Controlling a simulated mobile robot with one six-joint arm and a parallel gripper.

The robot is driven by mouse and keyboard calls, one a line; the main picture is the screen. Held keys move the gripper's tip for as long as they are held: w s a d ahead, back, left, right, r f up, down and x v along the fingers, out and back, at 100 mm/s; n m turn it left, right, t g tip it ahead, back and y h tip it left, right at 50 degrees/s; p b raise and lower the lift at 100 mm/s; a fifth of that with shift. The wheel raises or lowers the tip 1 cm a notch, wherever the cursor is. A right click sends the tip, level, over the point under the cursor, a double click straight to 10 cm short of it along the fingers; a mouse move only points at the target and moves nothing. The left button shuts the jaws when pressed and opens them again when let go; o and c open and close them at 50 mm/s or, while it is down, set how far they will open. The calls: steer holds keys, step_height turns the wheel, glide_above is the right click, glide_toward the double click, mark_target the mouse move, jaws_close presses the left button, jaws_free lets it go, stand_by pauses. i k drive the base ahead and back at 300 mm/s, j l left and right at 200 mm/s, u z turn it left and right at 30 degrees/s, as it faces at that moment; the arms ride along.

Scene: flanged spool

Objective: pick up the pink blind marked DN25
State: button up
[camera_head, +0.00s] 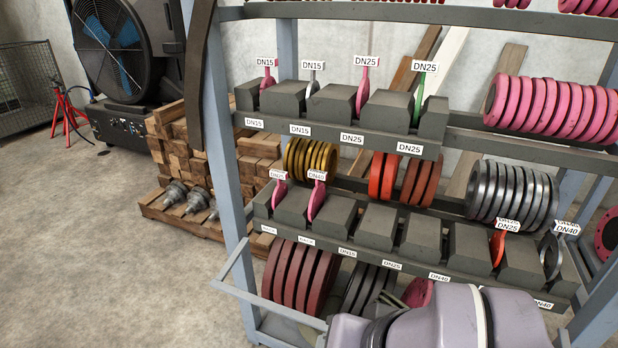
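The pink blind marked DN25 (363,88) stands upright in a slot of the upper dark rack (336,100), with its white DN25 tag (367,61) on top. A green blind (419,98), also tagged DN25, stands to its right. A grey DN15 blind (313,83) and a pink DN15 blind (267,82) stand to its left. My arm shows at the bottom right, well below the pink DN25 blind and apart from it. Small grey parts by my arm may be my gripper (388,301); its fingers are too hidden to read.
The lower rack (376,230) holds two pink blinds (316,202), an orange one (497,247) and a grey ring-like one (552,255). Rows of discs, some pink (550,106), lie behind. A blue-grey frame post (222,150) stands left. Open floor lies at left.

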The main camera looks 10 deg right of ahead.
mark_target(281, 191)
steer(key=i+j+z, duration=0.3)
steer(key=j, duration=0.3)
steer(key=i+j+z, duration=0.35)
steer(key=j, duration=0.4)
steer(key=i+j+z, duration=0.15)
steer(key=j, duration=0.2)
steer(key=i+j+z, duration=0.15)
steer(key=j, duration=0.25)
steer(key=j+z, duration=0.15)
steer(key=j, duration=0.25)
steer(key=i, duration=0.05)
